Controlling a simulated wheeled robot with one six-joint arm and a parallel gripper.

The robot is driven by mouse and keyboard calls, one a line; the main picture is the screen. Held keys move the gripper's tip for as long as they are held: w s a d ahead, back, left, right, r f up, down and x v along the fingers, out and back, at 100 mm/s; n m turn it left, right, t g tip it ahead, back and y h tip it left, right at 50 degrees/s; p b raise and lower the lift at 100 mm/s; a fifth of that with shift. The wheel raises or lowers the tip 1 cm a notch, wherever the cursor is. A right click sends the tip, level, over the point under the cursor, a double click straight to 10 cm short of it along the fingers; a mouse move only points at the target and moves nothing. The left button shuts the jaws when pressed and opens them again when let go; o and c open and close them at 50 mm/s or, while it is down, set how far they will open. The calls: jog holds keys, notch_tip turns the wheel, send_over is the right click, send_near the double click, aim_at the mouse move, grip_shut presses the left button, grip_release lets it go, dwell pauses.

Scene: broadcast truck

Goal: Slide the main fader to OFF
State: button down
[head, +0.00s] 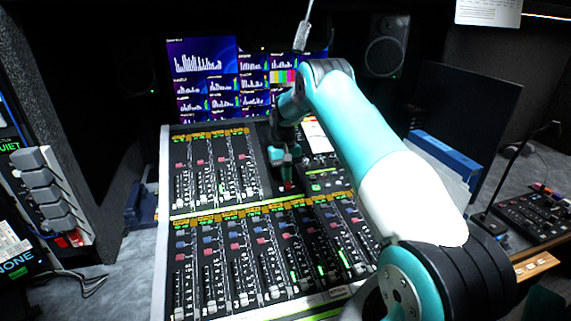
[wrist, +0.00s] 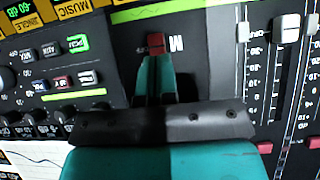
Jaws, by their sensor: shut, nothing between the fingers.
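The mixing console (head: 164,235) fills the middle of the head view. A red fader cap (wrist: 155,42) sits on a dark panel in the wrist view, beside white lettering starting with "M", partly hidden; it appears to be the main fader. The cap also shows as a small red spot (head: 289,185) in the head view, below my gripper. My gripper (wrist: 155,72) is shut and empty, pointing down at the panel. Its fingertips are right at the cap's near side; I cannot tell whether they touch it.
Several white-capped channel faders (wrist: 287,28) lie to the right in the wrist view. Knobs and lit buttons (wrist: 78,43) lie to the left. Monitors (head: 215,75) stand behind the console. A blue binder (head: 445,155) lies right of my arm.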

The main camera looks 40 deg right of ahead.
jog(key=w, duration=0.1)
jog(key=w+d+r, duration=0.1)
jog(key=w+r, duration=0.1)
jog(key=shift+w+d+r, duration=0.15)
jog(key=shift+w+d, duration=0.25)
jog(key=v, duration=0.9)
jog(key=shift+s+b, duration=0.15)
jog(key=shift+b, duration=0.3)
jog(key=shift+r, duration=0.1)
